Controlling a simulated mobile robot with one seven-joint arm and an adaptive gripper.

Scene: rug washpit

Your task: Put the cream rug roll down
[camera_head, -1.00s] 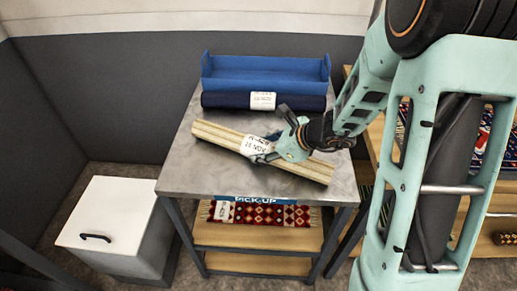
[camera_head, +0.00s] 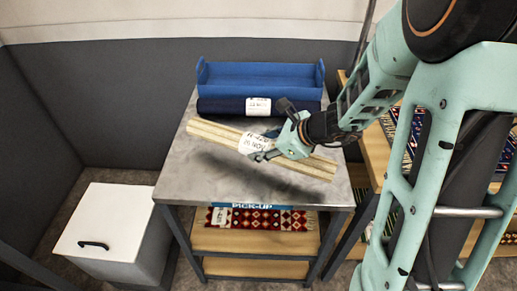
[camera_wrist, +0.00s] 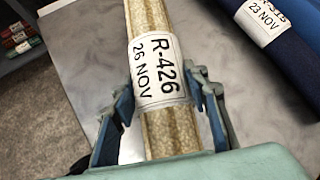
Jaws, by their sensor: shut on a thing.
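The cream rug roll (camera_head: 215,134) is held by my gripper (camera_head: 262,146) across its white label band. In the wrist view the roll (camera_wrist: 152,20) runs between the two blue fingers of my gripper (camera_wrist: 165,105), and the label reads "R-426 26 NOV". In the head view the roll is tilted slightly down to the right. A dark shadow lies on the grey table (camera_head: 185,180) below the roll, apart from it, so the roll appears raised above the surface.
A navy roll (camera_head: 222,106) with a white label lies behind, in front of a blue tray (camera_head: 262,75). A patterned red rug (camera_head: 265,220) is on the shelf below. A white box (camera_head: 105,215) stands at left. The table's front is clear.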

